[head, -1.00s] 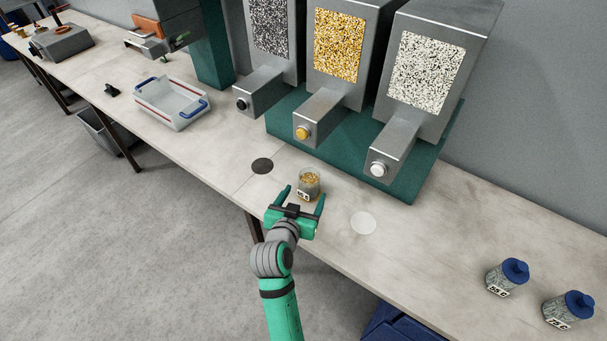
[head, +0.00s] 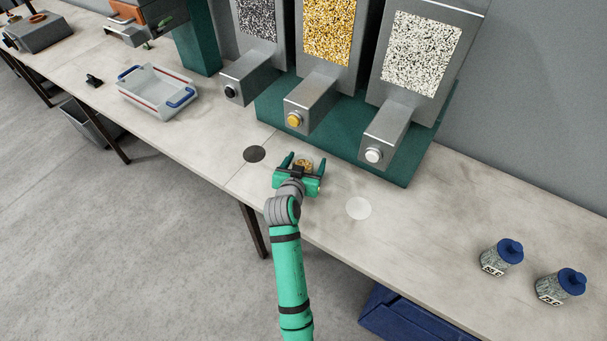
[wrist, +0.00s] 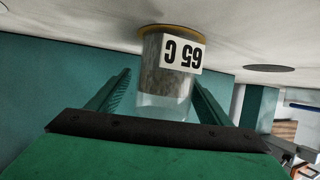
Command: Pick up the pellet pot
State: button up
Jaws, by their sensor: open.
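In the wrist view the pot (wrist: 160,85) appears upside down, with a white label reading 65 C. My gripper (head: 303,158) is open, with one finger on each side of the pot. In the wrist view the gripper's fingers (wrist: 162,90) flank the pot, with a gap visible at the left finger; contact at the right finger I cannot tell.
Three hoppers stand behind, with black, yellow (head: 328,32) and white pellets. A dark disc (head: 255,154) and a white disc (head: 358,208) lie on the bench either side of the pot. Two blue-lidded jars (head: 501,257) (head: 561,287) stand right; a white tray (head: 157,93) stands left.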

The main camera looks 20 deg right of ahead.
jog(key=shift+w+d+f, duration=0.1)
jog(key=shift+w+f, duration=0.1)
jog(key=shift+w, duration=0.3)
jog(key=shift+s+r, duration=0.1)
jog(key=c, duration=1.6)
